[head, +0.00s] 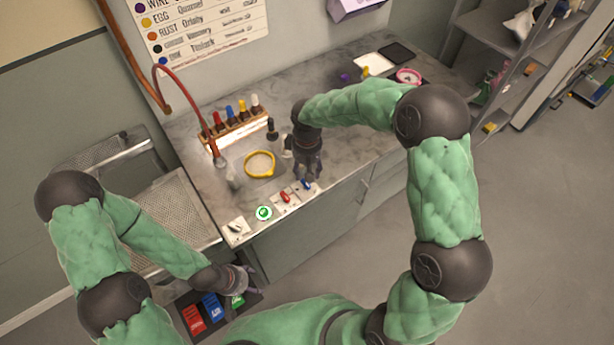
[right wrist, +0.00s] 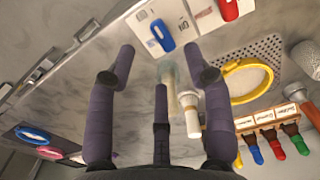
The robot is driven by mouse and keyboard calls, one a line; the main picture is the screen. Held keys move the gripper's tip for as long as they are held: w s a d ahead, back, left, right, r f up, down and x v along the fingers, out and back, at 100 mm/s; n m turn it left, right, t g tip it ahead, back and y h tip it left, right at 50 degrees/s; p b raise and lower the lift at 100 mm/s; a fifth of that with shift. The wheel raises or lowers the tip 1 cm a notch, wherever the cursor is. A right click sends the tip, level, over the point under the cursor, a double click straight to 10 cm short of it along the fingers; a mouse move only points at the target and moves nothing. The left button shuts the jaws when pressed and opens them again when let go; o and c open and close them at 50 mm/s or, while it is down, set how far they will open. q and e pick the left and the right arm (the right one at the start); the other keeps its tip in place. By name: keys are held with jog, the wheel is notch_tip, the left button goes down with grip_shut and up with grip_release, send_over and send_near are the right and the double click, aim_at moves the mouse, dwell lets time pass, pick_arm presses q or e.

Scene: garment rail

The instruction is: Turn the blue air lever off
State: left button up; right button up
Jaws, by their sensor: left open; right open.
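The blue lever (head: 307,184) is on a white plate at the counter's front edge, beside the red lever (head: 285,197). In the right wrist view the blue lever (right wrist: 162,36) stands just beyond my fingertips, apart from them. My right gripper (head: 310,174) is over the counter, right behind the blue lever. In its own view the right gripper (right wrist: 165,68) has its dark fingers spread, with nothing gripped. My left gripper (head: 250,280) is low at the left, in front of the counter, open and away from the levers.
A green round button (head: 264,212) and a white switch plate (head: 237,230) lie left along the edge. A yellow hoop (head: 260,164) and a rack of coloured bottles (head: 232,128) stand behind. Red (head: 193,318) and blue (head: 212,307) blocks sit low by my left gripper.

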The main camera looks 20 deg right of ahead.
notch_tip(320, 180, up, 6)
jog(key=shift+r, duration=0.15)
dwell(0.6)
